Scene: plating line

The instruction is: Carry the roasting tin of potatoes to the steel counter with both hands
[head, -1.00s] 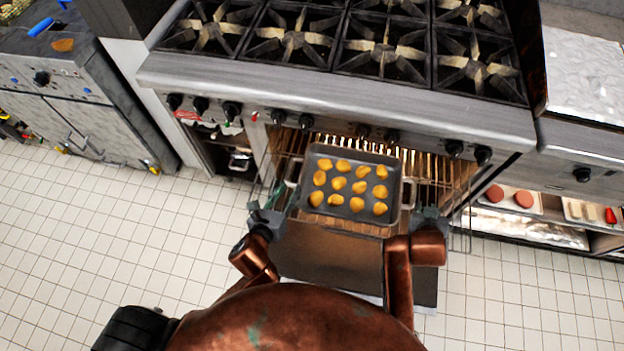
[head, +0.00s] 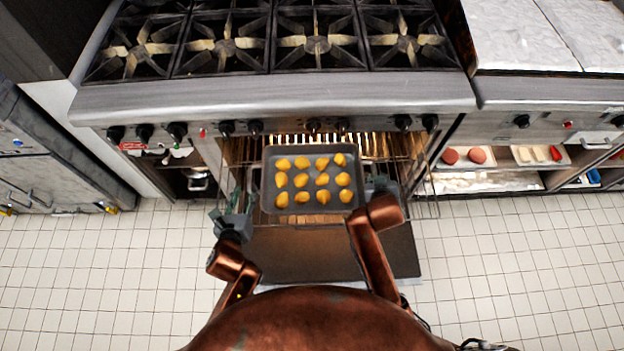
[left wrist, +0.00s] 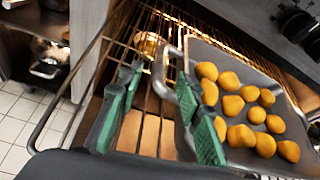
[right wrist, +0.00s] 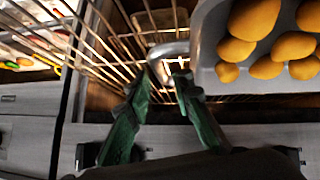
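The grey roasting tin (head: 312,209) holds several golden potatoes and sits level at the open oven's mouth, over the wire rack. It also shows in the left wrist view (left wrist: 245,160) and the right wrist view (right wrist: 205,45). My left gripper (head: 235,215) is open at the tin's left side; its green fingers (left wrist: 160,110) are wide apart, the right one close by the tin's left handle (left wrist: 187,98). My right gripper (head: 383,186) is open at the tin's right side, partly hidden by my arm. Its fingertips (right wrist: 163,85) stand either side of the right handle (right wrist: 168,50).
The range with burners (head: 270,100) stands above the oven. The lowered oven door (head: 310,255) lies below the tin. Right of the range is a counter with a pale top (head: 520,35) and a shelf of food beneath. Tiled floor (head: 90,270) is clear on both sides.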

